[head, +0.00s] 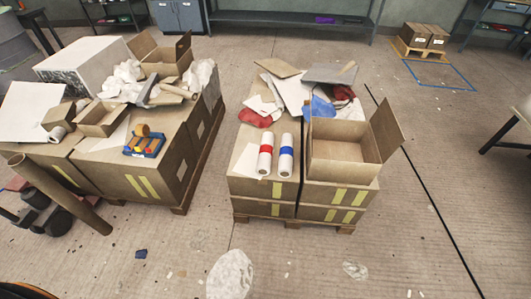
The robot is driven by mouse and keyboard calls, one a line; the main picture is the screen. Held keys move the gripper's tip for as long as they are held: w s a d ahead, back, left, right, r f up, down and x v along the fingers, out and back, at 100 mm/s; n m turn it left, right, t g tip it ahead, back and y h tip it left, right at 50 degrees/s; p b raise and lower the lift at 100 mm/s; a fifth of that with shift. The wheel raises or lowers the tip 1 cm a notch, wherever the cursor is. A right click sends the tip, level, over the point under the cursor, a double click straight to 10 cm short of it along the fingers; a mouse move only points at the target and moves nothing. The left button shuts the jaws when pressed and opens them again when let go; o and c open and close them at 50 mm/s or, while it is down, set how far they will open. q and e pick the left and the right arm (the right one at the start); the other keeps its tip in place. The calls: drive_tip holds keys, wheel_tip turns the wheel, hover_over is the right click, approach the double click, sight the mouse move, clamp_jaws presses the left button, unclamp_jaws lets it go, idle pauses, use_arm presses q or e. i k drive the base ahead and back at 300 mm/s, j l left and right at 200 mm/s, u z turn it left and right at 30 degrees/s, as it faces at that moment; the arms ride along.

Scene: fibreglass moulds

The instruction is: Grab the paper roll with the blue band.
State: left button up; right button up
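The paper roll with the blue band (286,166) is white with a blue band around its middle. It is on top of the left part of the middle cardboard stack (265,188), near its front edge. A similar white roll with a red band (265,168) is close to its left, with a small gap between them. I cannot clearly tell whether the rolls stand or lie. Neither of my grippers shows in the head view.
An open cardboard box (343,167) stands right of the rolls. Crumpled sheets and a red cloth (250,118) lie behind them. Another loaded stack (140,175) is to the left, with a brown tube (62,195) before it. Floor in front is mostly clear.

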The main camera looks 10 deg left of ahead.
sight(287, 154)
drive_tip(key=u, duration=1.45)
drive_tip(key=z, duration=1.45)
drive_tip(key=i+j, duration=0.35)
